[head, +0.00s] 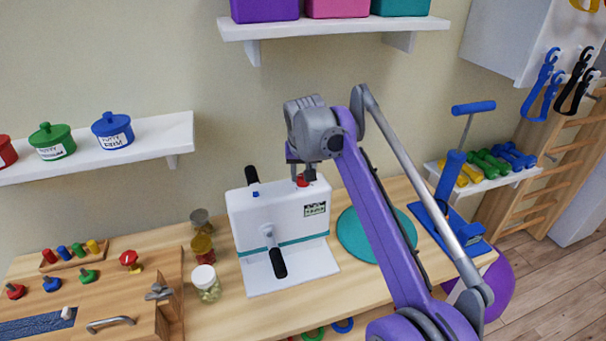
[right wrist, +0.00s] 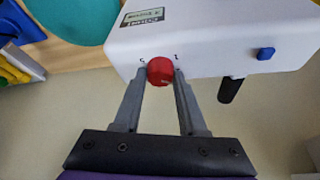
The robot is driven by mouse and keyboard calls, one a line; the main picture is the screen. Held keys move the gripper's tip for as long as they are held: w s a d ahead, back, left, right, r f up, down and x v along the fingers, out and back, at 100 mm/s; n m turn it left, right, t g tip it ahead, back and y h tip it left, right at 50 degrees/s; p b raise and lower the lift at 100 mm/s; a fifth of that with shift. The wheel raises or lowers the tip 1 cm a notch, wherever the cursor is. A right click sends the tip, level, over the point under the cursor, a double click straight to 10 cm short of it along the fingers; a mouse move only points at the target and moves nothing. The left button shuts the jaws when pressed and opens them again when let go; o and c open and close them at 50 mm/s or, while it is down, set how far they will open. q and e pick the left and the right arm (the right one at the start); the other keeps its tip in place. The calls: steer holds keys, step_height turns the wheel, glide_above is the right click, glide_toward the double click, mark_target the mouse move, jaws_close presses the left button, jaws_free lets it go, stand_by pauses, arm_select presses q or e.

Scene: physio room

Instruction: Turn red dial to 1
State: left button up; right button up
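The red dial (head: 302,181) sits on top of the white machine (head: 285,211). It also shows in the right wrist view (right wrist: 160,71), at the edge of the machine's top face (right wrist: 205,38). Small marks that look like 5 and 1 stand left and right of it there. My right gripper (head: 303,173) reaches down onto the dial from above. In the right wrist view its fingers (right wrist: 161,76) lie on both sides of the dial, and the dial fills the gap between the tips. Which mark the dial points to cannot be made out. My left gripper is out of view.
The machine has a blue button (head: 256,194) and black handles (head: 278,262). Jars (head: 206,282) stand left of it, a teal disc (head: 362,236) lies right on the table. A shelf with tubs (head: 333,22) hangs above. A wooden board (head: 120,295) is at left.

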jaws_close()
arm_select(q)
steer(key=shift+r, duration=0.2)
arm_select(e)
steer(key=n+y+p, duration=0.1)
steer(key=n+p, duration=0.1)
steer(key=n, duration=0.1)
steer(key=shift+d+r, duration=0.15)
steer(key=n+y+p, duration=0.1)
steer(key=n+p, duration=0.1)
steer(key=n, duration=0.1)
steer(key=shift+w+n+g+y, duration=0.1)
steer(key=shift+n+g+y, duration=0.2)
steer(key=shift+g, duration=0.1)
steer(key=n+g+y+p, duration=0.1)
steer(key=n+p, duration=0.1)
steer(key=n, duration=0.1)
steer(key=shift+w+d+n, duration=0.1)
steer(key=shift+n, duration=0.3)
arm_select(q)
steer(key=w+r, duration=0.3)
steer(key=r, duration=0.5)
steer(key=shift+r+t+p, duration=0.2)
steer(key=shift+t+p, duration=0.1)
steer(key=shift+p, duration=0.05)
arm_select(e)
steer(key=shift+n+g, duration=0.3)
steer(key=shift+n, duration=0.4)
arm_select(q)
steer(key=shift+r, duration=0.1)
